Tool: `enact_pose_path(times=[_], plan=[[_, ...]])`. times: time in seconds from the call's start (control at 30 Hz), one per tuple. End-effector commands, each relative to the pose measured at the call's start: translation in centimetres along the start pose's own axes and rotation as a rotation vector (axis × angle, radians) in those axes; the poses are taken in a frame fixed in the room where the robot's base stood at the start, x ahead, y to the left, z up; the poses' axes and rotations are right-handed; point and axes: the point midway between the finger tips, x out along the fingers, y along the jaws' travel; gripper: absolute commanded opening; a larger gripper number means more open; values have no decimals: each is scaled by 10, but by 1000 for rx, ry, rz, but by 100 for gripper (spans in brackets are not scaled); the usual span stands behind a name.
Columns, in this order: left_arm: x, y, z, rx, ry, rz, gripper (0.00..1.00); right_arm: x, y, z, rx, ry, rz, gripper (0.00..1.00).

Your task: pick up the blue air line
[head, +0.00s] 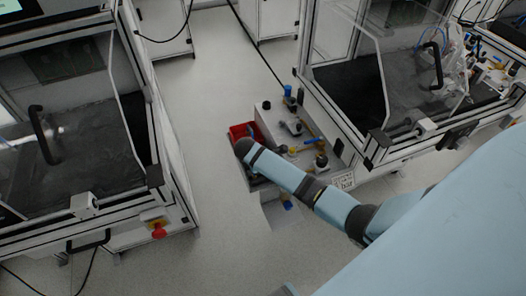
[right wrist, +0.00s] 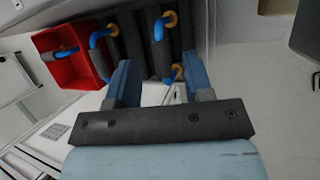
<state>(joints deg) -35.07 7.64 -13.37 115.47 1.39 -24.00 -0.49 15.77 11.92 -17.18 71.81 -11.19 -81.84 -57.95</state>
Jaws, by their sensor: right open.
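In the right wrist view, a curved blue air line (right wrist: 158,31) with a grey sleeve and orange end fittings lies across a dark ribbed surface. It shows in the gap between the fingers of my right gripper (right wrist: 158,64), which is open. I cannot tell how far it is from the fingertips in depth. A similar blue line (right wrist: 97,38) is just left of it, its lower part hidden behind the left finger. Another blue piece (right wrist: 66,50) lies in the red bin (right wrist: 78,71). In the head view my right forearm hides the gripper. My left gripper is not in view.
The red bin (head: 236,134) stands at the left end of a grey bench (head: 266,117) holding several small fittings. Glass-walled test cabinets stand at left (head: 75,150) and right (head: 345,75). Open floor (head: 205,110) lies between the left cabinet and the bench.

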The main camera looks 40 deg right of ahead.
Motion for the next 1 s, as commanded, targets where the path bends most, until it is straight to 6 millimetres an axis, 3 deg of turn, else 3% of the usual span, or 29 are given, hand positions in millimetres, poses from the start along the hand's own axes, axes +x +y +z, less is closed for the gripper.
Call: enact_pose_path(times=[0.2,0.5,0.57,0.7,0.73,1.0], plan=[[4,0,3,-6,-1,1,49,32,-2,-1,1,0,-1,47],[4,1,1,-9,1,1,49,36,-2,-1,0,0,0,47],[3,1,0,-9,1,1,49,36,-2,-1,0,0,0,35],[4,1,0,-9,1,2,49,36,-2,-1,0,0,0,3],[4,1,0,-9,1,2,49,36,-2,-1,0,0,0,0],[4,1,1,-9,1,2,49,36,-2,0,0,0,0,0]])
